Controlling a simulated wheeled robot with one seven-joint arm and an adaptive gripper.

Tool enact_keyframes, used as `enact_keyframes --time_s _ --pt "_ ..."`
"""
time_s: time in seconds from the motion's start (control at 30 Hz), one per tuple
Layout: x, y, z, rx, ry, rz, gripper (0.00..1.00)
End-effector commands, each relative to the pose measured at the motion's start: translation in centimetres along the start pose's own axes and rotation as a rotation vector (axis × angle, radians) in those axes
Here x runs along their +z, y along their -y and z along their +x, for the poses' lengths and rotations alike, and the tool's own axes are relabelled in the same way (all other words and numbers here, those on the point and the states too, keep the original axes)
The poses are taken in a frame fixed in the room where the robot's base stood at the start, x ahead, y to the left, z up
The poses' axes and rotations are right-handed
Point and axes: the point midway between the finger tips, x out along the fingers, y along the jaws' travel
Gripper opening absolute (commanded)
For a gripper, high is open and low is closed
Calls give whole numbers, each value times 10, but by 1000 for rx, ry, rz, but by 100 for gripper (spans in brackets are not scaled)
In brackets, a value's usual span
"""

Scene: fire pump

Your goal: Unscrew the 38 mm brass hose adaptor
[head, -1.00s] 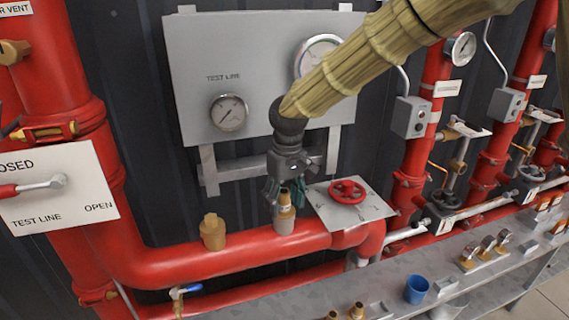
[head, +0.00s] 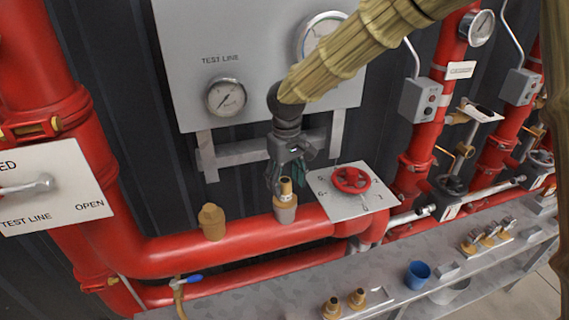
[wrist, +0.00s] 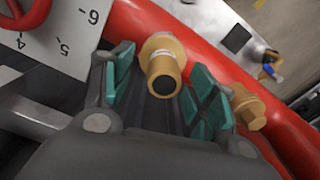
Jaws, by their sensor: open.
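A brass hose adaptor (head: 286,189) stands upright on a grey stub on top of the red horizontal pipe (head: 250,241). In the wrist view the adaptor (wrist: 162,68) shows its round open end, between the teal finger pads. My gripper (head: 277,178) points down just above and around the adaptor's top; in the wrist view it is open, with a gap between the adaptor and the right pads. I cannot tell whether the left pad touches it. A brass cap (head: 212,221) sits on the same pipe to the left; it also shows in the wrist view (wrist: 247,107).
A red handwheel (head: 351,180) on a numbered plate stands close to the right of the adaptor. A grey gauge panel (head: 262,95) rises behind. A shelf below holds a blue cup (head: 417,275) and brass fittings (head: 357,298). A blue-handled valve (head: 187,280) hangs below the pipe.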

Motion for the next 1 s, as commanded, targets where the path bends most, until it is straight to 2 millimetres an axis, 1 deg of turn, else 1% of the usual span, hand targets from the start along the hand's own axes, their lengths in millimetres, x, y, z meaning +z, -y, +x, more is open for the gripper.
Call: enact_keyframes --time_s 0.1,0.3,0.47,0.7,0.73,0.77,0.9,0.97,1.0 --pt "0 2 15 -1 2 -2 58" --pt "0 1 33 0 0 -1 58" --pt "-1 2 39 1 0 -4 58" --pt "-1 2 40 1 -1 -4 58" --pt "-1 2 40 1 -1 -4 56" --pt "-1 2 40 1 -1 -4 51" --pt "-1 2 40 1 -1 -3 25" --pt "-1 2 40 1 -1 -3 14" --pt "-1 2 40 1 -1 -3 7"
